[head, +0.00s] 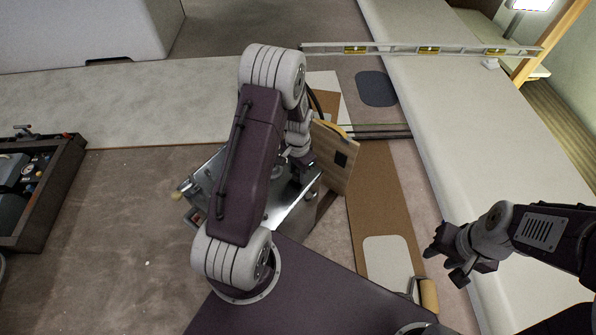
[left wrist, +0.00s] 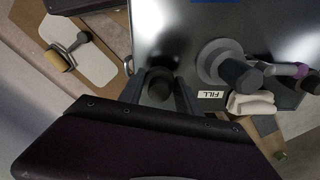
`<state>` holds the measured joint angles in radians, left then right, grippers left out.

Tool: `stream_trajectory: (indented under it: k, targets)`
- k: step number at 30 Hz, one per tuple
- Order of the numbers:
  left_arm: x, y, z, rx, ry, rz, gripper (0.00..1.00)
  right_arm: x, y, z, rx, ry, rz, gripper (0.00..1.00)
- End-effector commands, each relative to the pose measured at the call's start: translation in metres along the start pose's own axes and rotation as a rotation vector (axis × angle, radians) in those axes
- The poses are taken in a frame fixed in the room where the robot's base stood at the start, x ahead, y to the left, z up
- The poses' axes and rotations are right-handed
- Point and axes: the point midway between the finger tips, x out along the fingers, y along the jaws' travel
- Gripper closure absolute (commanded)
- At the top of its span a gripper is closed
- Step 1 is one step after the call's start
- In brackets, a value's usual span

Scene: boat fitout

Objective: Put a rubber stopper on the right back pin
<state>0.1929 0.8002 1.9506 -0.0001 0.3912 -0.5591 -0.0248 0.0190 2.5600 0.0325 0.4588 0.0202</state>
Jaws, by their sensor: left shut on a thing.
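My left gripper (left wrist: 158,98) is shut on a dark round rubber stopper (left wrist: 158,84), seen from above between the two fingers in the left wrist view. In that view the stopper is beside the edge of a shiny metal tank (left wrist: 190,28); I cannot tell its height. In the head view my arm covers much of the tank (head: 284,212), and the left gripper (head: 301,166) is above its right part. No pin can be clearly made out in either view. My right gripper (head: 444,266) is open and empty at the right, away from the tank.
On the tank, a grey round fitting (left wrist: 213,62), a dark cylinder (left wrist: 240,75) and a FILL label (left wrist: 211,94) show. A wooden panel (head: 335,165) stands at the tank's right. A roller (head: 429,295) lies lower right. A toolbox (head: 48,195) stands at the left.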

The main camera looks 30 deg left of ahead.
Motion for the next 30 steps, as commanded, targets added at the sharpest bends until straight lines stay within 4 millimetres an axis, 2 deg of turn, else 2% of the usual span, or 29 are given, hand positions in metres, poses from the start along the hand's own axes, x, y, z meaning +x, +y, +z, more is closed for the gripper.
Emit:
stream_trajectory:
  k: [30]
  targets:
    - [0.017,0.0,0.0,0.0,0.0,0.0,1.0,0.008,0.0,0.001,0.0,0.0,0.0,0.64]
